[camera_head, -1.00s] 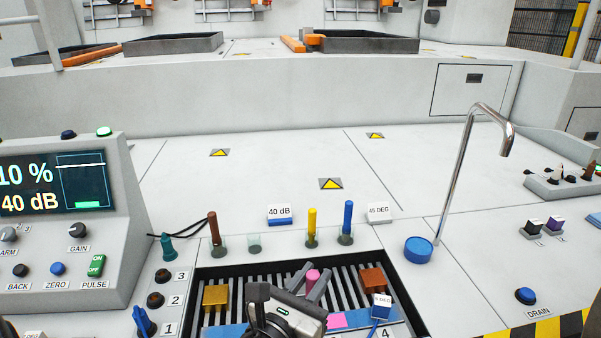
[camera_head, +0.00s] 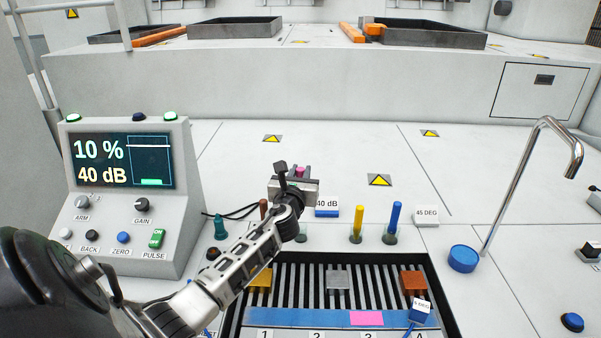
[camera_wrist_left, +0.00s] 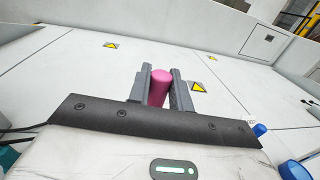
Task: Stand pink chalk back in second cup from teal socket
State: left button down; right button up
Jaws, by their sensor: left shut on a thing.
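My left gripper (camera_head: 299,177) is shut on the pink chalk (camera_head: 300,170), raised above the row of cups. In the left wrist view the pink chalk (camera_wrist_left: 160,88) stands between the two fingers, and its lower end is hidden. The teal socket (camera_head: 220,227) is at the left of the row. The brown chalk (camera_head: 263,206) is right of it, its cup hidden by my arm. The second cup (camera_head: 302,233) is clear, partly hidden by my wrist, and looks empty. My right gripper is not in view.
The yellow chalk (camera_head: 358,221) and the blue chalk (camera_head: 395,217) stand in cups farther right. The slatted tray (camera_head: 437,300) holds several blocks and a pink patch (camera_head: 367,318). A bent metal pipe (camera_head: 513,190) rises at the right. The deck behind the cups is open.

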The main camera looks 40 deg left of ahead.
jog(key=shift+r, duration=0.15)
pick_arm(q)
notch_tip(320, 180, down, 2)
jog(key=shift+s+f+b, duration=0.1)
jog(key=shift+f+b, duration=0.05)
jog(key=shift+b, duration=0.75)
jog(key=shift+f+b, duration=0.55)
jog(key=shift+f, duration=0.1)
notch_tip(320, 180, down, 4)
jog(key=b, duration=0.3)
jog(key=shift+b, duration=0.3)
jog(key=shift+f+b, duration=0.85)
jog(key=shift+f, duration=0.25)
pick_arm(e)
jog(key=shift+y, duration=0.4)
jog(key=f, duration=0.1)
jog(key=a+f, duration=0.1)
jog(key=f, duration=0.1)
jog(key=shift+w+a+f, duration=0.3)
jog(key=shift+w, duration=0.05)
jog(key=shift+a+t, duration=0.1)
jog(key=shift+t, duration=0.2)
pick_arm(q)
jog(key=c, duration=1.2)
grip_release()
